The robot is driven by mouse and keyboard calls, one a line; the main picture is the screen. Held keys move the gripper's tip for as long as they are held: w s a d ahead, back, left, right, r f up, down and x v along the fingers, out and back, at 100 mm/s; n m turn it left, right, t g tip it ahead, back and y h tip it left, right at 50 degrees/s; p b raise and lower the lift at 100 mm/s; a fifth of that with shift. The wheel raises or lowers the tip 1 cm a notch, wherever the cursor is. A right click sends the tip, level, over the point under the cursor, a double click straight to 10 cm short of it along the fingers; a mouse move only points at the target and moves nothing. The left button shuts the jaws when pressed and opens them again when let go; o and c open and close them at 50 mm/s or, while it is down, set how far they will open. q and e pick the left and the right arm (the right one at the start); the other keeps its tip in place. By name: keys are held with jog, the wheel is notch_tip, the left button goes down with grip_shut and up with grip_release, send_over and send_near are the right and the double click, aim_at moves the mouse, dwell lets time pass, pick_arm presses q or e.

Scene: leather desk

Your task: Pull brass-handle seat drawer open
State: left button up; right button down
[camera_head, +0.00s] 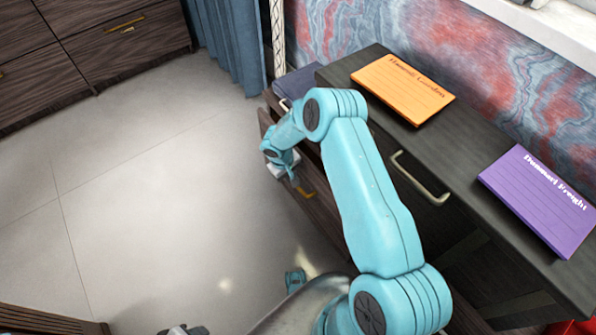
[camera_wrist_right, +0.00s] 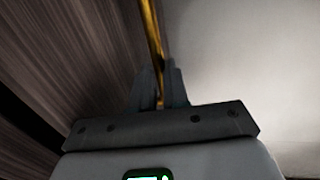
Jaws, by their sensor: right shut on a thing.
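The brass handle (camera_head: 306,193) sits on a dark wood drawer front (camera_head: 323,212) low under the desk, left of the middle of the desk in the head view. My right gripper (camera_wrist_right: 160,88) is shut on this handle. In the wrist view the brass bar (camera_wrist_right: 152,35) runs up from between the two fingers, beside the dark wood grain. In the head view my right arm's bent links hide part of the drawer, so I cannot tell how far it stands out.
The dark desk top (camera_head: 448,150) carries an orange pad (camera_head: 405,92) and a purple pad (camera_head: 537,200). A pale handle (camera_head: 420,180) juts from the desk front, close to my arm. Open grey floor (camera_head: 150,170) lies to the left. A cabinet (camera_head: 115,45) and blue curtain (camera_head: 228,40) stand behind.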

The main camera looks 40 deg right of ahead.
jog(key=w+a+b, duration=0.1)
jog(key=a+b, duration=0.2)
jog(key=a, duration=0.8)
jog(key=shift+w+a+b, duration=0.2)
jog(key=shift+a+b, duration=0.1)
jog(key=shift+b, duration=0.1)
jog(key=c, duration=1.1)
grip_release()
jog(key=a+r+p, duration=0.1)
jog(key=r, duration=0.4)
jog(key=a+r+p, duration=0.1)
jog(key=r+p, duration=0.1)
jog(key=r, duration=0.3)
jog(key=a+r+p, duration=0.1)
jog(key=r+p, duration=0.1)
jog(key=r, duration=0.4)
jog(key=shift+w+a, duration=0.1)
jog(key=shift+w, duration=0.05)
